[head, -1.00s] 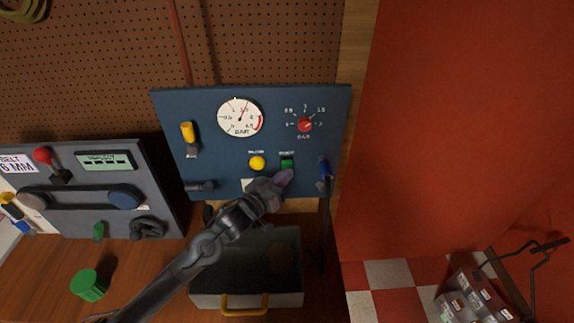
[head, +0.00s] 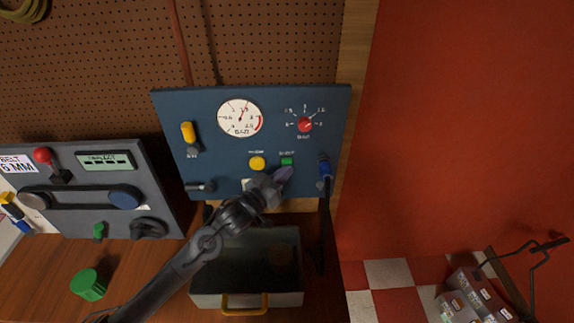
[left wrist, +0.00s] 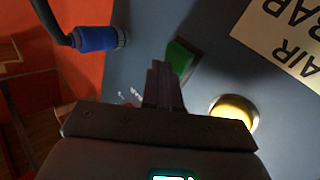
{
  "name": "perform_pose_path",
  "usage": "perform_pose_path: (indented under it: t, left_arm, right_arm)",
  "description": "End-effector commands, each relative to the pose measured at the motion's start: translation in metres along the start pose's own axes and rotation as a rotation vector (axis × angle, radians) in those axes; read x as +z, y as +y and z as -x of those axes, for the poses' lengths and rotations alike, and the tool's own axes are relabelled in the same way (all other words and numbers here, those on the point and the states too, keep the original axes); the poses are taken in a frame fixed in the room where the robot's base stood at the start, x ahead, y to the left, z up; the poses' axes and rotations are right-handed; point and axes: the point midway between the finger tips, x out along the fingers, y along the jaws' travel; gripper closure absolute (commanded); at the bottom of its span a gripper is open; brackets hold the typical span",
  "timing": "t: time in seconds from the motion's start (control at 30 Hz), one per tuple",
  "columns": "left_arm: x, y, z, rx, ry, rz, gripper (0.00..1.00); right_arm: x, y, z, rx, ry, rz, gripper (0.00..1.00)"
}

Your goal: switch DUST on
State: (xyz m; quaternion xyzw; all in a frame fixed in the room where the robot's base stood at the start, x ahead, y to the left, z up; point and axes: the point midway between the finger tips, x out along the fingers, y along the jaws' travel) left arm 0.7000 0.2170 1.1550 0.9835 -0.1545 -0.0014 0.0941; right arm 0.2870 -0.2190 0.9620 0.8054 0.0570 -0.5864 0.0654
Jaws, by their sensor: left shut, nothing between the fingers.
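A green rocker switch (head: 287,161) sits on the blue panel (head: 222,150), under a small label too blurred to read. It also shows in the left wrist view (left wrist: 182,57), just beyond the fingertips. My left gripper (head: 284,174) is shut and empty, with its tips just below the switch in the head view. In the left wrist view its fingers (left wrist: 160,78) point at the panel close beside the switch; I cannot tell whether they touch it. My right gripper is not in view.
A yellow button (head: 257,163) is left of the switch, and a blue hose connector (head: 325,169) is to the right. A red knob (head: 304,125) and a dial gauge (head: 240,118) are above. An open grey drawer (head: 286,299) lies below the arm.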

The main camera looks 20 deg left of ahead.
Motion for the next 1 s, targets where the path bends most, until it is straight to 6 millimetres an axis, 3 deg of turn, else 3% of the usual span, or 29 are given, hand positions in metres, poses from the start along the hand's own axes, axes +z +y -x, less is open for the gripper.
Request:
perform_pose_path:
  t: [1.0]
  left_arm:
    - [0.011,0.011,0.015,0.001,0.0,0.001,1.0]
  right_arm:
    - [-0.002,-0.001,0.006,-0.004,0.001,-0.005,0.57]
